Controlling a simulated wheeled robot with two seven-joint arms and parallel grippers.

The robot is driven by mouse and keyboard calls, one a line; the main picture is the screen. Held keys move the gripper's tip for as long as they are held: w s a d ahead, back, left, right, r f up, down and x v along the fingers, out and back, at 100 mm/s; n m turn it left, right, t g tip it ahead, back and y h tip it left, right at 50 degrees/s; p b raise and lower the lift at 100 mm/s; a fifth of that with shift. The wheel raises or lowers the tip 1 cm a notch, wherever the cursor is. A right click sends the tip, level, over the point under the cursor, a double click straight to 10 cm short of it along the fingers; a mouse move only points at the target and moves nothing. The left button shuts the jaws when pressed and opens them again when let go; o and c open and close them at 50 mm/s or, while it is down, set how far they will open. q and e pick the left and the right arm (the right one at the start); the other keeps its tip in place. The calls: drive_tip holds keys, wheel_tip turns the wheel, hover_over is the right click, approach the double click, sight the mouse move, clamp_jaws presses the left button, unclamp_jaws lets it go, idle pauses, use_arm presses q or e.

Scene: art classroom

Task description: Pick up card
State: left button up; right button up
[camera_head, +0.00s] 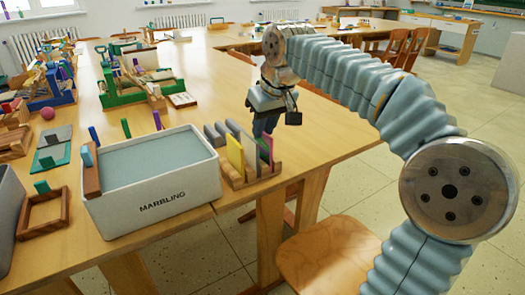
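Several upright cards stand in a small wooden rack (238,184) near the table's right edge. I see a yellow card (235,155), a green card (249,152), a pink card (268,146) and grey ones (214,135) behind them. My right gripper (265,128) points down at the rack's far end, its dark fingers overlapping the back of the cards in the picture. I cannot tell whether the fingers touch a card or are apart. My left gripper is not in view.
A white bin marked MARBLING (160,207) with water-like blue-grey contents stands just left of the rack. A wooden chair (330,255) is below the table edge. Green and blue wooden stands crowd the left side. The tabletop (215,85) behind the rack is clear.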

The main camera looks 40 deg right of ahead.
drive_tip(key=x, duration=0.4)
drive_tip(key=shift+f, duration=0.15)
clamp_jaws()
wheel_tip(320, 180, up, 10)
drive_tip(key=shift+r+p, duration=0.1)
drive_tip(key=shift+p, duration=0.9)
